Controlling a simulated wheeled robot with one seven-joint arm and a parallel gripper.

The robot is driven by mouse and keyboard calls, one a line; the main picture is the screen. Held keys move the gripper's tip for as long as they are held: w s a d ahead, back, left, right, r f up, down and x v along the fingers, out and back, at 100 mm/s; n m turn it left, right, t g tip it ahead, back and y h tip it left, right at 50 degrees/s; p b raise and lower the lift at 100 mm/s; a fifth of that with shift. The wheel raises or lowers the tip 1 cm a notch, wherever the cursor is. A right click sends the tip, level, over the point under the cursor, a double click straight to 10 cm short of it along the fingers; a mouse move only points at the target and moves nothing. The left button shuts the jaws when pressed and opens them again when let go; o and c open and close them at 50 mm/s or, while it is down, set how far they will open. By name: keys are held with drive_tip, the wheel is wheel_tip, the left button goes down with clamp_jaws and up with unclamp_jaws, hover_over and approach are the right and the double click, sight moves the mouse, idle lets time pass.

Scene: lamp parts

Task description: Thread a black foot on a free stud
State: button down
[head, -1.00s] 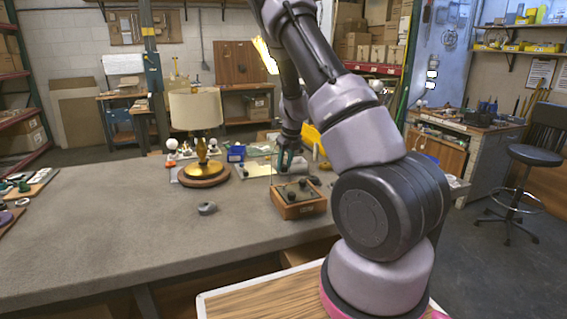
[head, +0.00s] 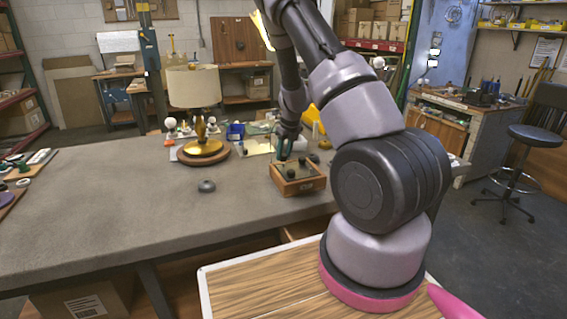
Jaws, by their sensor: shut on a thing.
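The studs are too small to make out. My gripper (head: 284,155) points down at the box's back left corner, with its dark fingers close together. It is shut on a small dark thing that looks like a black foot, mostly hidden by the fingers. I cannot tell whether that thing touches the box. A dark grey round piece (head: 207,186) lies alone on the bench, left of the box.
A lamp with a cream shade (head: 193,87) and gold body stands on a round wooden base behind left. Small parts lie at the far left. The bench's left middle (head: 110,200) is clear.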

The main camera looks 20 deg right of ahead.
drive_tip(key=shift+f, duration=1.2)
idle(1.7)
drive_tip(key=c, duration=1.3)
unclamp_jaws()
clamp_jaws()
drive_tip(key=shift+s+f, duration=0.2)
drive_tip(key=m, duration=0.2)
drive_tip(key=shift+a+m+h, duration=0.2)
drive_tip(key=shift+m+h, duration=0.1)
drive_tip(key=shift+h, duration=0.1)
drive_tip(key=m+h, duration=0.1)
drive_tip(key=m, duration=0.3)
drive_tip(key=shift+f, duration=0.1)
